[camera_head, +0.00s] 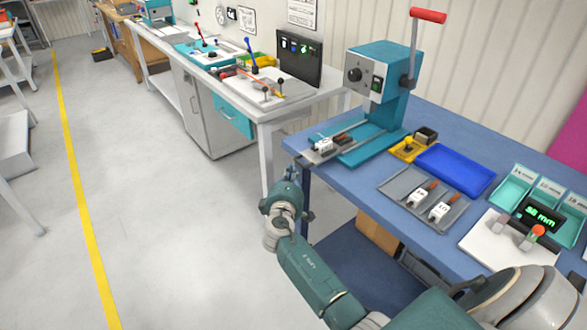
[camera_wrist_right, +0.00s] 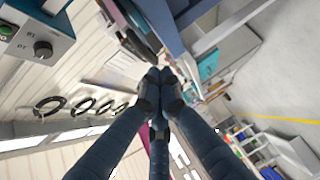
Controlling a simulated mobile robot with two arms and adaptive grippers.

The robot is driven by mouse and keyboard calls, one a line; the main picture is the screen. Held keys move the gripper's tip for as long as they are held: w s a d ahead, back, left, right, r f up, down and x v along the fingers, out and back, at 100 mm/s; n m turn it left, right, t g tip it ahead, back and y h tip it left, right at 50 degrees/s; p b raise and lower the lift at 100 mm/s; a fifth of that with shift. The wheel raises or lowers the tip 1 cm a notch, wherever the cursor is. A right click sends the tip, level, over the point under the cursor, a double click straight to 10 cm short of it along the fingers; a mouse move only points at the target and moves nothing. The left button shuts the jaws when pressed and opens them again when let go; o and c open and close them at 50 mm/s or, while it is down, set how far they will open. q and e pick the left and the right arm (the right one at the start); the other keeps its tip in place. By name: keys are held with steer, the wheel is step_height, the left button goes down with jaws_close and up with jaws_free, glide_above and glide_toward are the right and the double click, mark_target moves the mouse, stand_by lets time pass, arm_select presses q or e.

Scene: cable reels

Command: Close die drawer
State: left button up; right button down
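A teal crimping press (camera_head: 372,85) with a red-handled lever stands on the blue bench. A grey sliding tray, which looks like the die drawer (camera_head: 312,158), sticks out from the press base toward the bench's left edge. A white die with a brown-and-black grip (camera_head: 338,141) lies on it. My right gripper (camera_head: 292,172) is just off the bench's left corner, near the tray's outer end; its fingers are small and partly hidden there. In the right wrist view its fingers (camera_wrist_right: 161,82) meet at the tips with nothing visible between them. My left gripper is not in view.
A white bench (camera_head: 270,111) with a teal drawer (camera_head: 232,117) stands behind.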

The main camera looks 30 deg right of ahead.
mark_target(325, 157)
steer(key=shift+d+f, duration=0.1)
steer(key=shift+d, duration=0.35)
steer(key=d+b, duration=0.1)
steer(key=d, duration=0.3)
steer(key=d+b, duration=0.1)
steer(key=d, duration=0.3)
steer(key=w+d+b, duration=0.1)
steer(key=d, duration=0.4)
steer(key=shift+d, duration=0.1)
